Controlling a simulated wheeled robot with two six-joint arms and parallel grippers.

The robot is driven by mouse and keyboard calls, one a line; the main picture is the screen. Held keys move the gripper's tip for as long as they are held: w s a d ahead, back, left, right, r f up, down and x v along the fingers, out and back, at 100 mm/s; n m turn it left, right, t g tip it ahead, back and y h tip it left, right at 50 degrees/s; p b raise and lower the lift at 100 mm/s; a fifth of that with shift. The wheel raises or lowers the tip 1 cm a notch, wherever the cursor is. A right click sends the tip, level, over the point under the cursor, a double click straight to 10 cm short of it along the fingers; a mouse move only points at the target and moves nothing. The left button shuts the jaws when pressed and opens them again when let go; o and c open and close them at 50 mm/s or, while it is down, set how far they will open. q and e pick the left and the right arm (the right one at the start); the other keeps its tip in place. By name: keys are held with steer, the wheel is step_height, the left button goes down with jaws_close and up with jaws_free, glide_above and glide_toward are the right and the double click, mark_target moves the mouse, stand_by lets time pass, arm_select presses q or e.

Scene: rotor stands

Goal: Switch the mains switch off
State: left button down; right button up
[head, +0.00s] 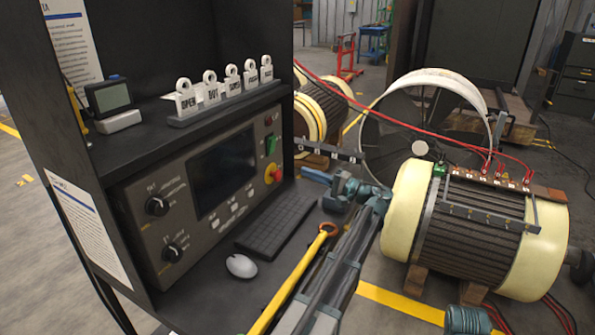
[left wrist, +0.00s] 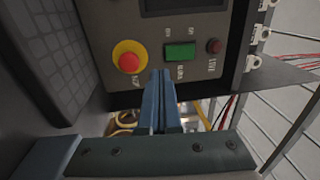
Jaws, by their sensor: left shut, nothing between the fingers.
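The mains switch is most likely the green rocker (left wrist: 180,52) on the grey control panel, large in the left wrist view. It also shows as a small green patch at the panel's right end in the head view (head: 270,145). Its lettering is too small to read, and I cannot tell which side is pressed. My left gripper (head: 308,172) is shut and empty in front of the panel's right end. In the left wrist view its blue fingers (left wrist: 161,75) point at the panel, just below the rocker and apart from it in the picture.
A red emergency button on a yellow ring (left wrist: 129,60) sits close beside the rocker, with a small dark red lamp (left wrist: 214,46) on the other side. A large motor (head: 470,235) stands to the right.

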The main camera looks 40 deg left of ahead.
arm_select(q)
steer(key=shift+w+d+f, duration=0.1)
steer(key=shift+d+f, duration=0.1)
steer(key=shift+d, duration=0.55)
steer(key=shift+w+d+f, duration=0.1)
steer(key=shift+d+f, duration=0.05)
steer(key=shift+d, duration=0.55)
arm_select(e)
steer(key=shift+f, duration=0.35)
steer(key=shift+d, duration=0.1)
